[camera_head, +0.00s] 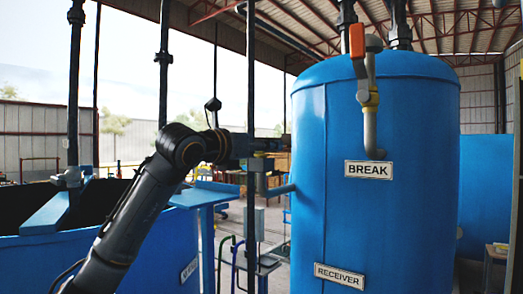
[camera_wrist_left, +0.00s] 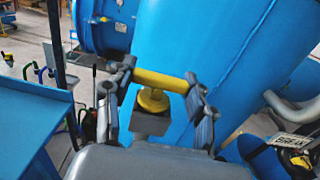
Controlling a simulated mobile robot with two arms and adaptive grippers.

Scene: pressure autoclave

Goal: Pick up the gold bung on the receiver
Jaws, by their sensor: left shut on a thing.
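The gold bung (camera_wrist_left: 160,82) shows in the left wrist view as a yellow crossbar on a short round stem with a wider collar. My left gripper (camera_wrist_left: 158,84) is shut on the bung, with one finger at each end of the crossbar. A dark grey square piece (camera_wrist_left: 151,122) lies below the collar in the picture; I cannot tell if they touch. In the head view my left gripper (camera_head: 266,147) is at the left side of the blue receiver tank (camera_head: 390,215), and the bung cannot be made out there. My right gripper is in neither view.
A vertical dark pipe (camera_head: 251,80) stands close by my left gripper. A blue ledge (camera_head: 205,195) and an open blue vat (camera_head: 30,265) are at left. A grey pipe with an orange-handled valve (camera_head: 369,110) runs down the tank front.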

